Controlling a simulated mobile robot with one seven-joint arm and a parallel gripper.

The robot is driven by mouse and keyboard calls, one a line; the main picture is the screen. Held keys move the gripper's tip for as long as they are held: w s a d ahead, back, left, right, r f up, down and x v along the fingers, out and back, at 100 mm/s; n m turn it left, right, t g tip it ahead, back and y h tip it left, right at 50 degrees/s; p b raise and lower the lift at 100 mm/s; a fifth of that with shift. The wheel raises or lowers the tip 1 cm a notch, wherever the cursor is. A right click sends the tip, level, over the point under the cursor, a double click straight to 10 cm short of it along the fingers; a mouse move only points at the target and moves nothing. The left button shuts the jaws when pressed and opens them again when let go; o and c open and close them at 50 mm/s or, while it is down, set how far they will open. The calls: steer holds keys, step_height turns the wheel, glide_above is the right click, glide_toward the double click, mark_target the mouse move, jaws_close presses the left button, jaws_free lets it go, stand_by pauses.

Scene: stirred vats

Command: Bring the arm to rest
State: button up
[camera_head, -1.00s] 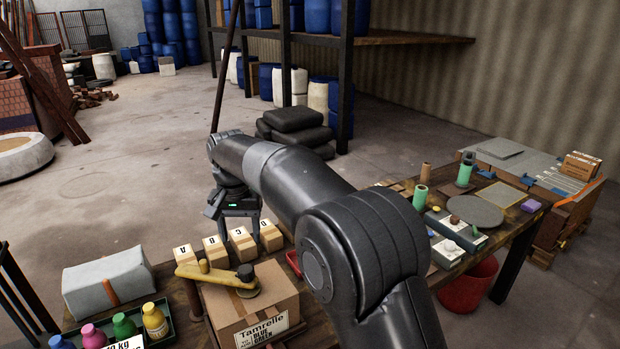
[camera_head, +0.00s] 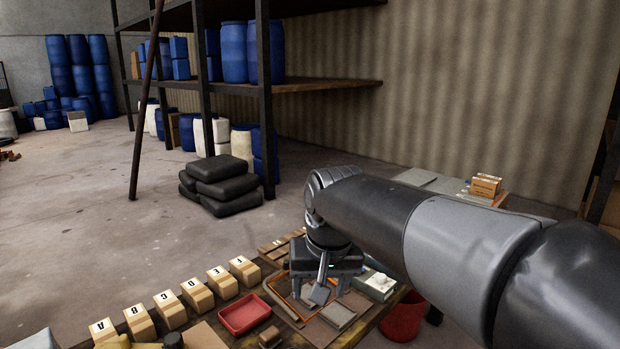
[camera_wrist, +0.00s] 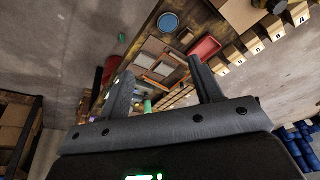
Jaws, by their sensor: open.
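My gripper (camera_head: 320,291) hangs at the end of my arm over the workbench, above an orange-edged tray or board (camera_head: 290,311). Its two fingers are apart in the wrist view (camera_wrist: 160,82), and I see nothing held between them. In the head view a small grey flat piece shows between the fingers; I cannot tell what it belongs to. My arm reaches in from the right and hides part of the bench.
A red tray (camera_head: 244,314) and a row of several lettered boxes (camera_head: 197,296) lie left of my gripper. A red bucket (camera_head: 403,318) stands beside the bench. Black sacks (camera_head: 222,186) and a shelf rack (camera_head: 320,84) with blue drums stand behind. Open floor lies left.

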steer(key=s+d+f+t, duration=0.1)
steer(key=s+d+f, duration=0.2)
steer(key=s+d, duration=0.3)
steer(key=s+d+f+m+t+h, duration=0.1)
steer(key=s+d+f, duration=0.2)
steer(key=s+d, duration=0.4)
steer(key=shift+s+d+f, duration=0.15)
steer(key=shift+s+f, duration=0.05)
steer(key=shift+s, duration=0.75)
